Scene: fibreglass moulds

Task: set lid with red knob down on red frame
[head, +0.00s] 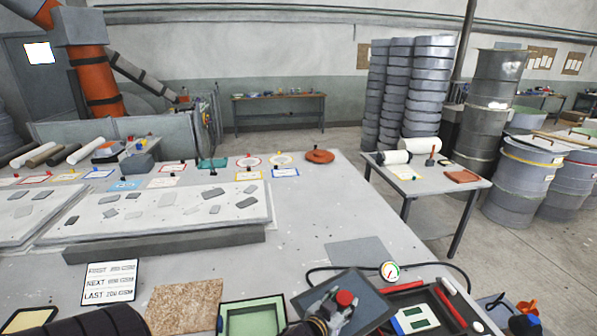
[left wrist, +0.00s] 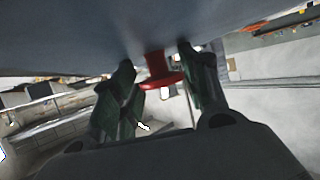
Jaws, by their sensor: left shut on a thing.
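The lid is a dark grey square plate (head: 368,296) with a red knob (head: 345,298), at the lower middle of the head view. My left gripper (head: 327,312) is shut on the knob. In the left wrist view the red knob (left wrist: 160,70) is between the green-padded fingers, with the lid's grey face (left wrist: 80,40) filling the top. The lid is tilted in the picture; its gap to the table cannot be told. Red bars (head: 452,306) edge a dark tray right of the lid; I cannot tell whether they are the red frame. My right gripper is out of view.
A green frame (head: 224,318) lies left of the lid, beside a brown fibre mat (head: 185,304). A dial gauge (head: 389,271) and a dark hose stand behind the lid. A grey sheet (head: 356,251) lies further back. The table's middle (head: 290,225) is clear.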

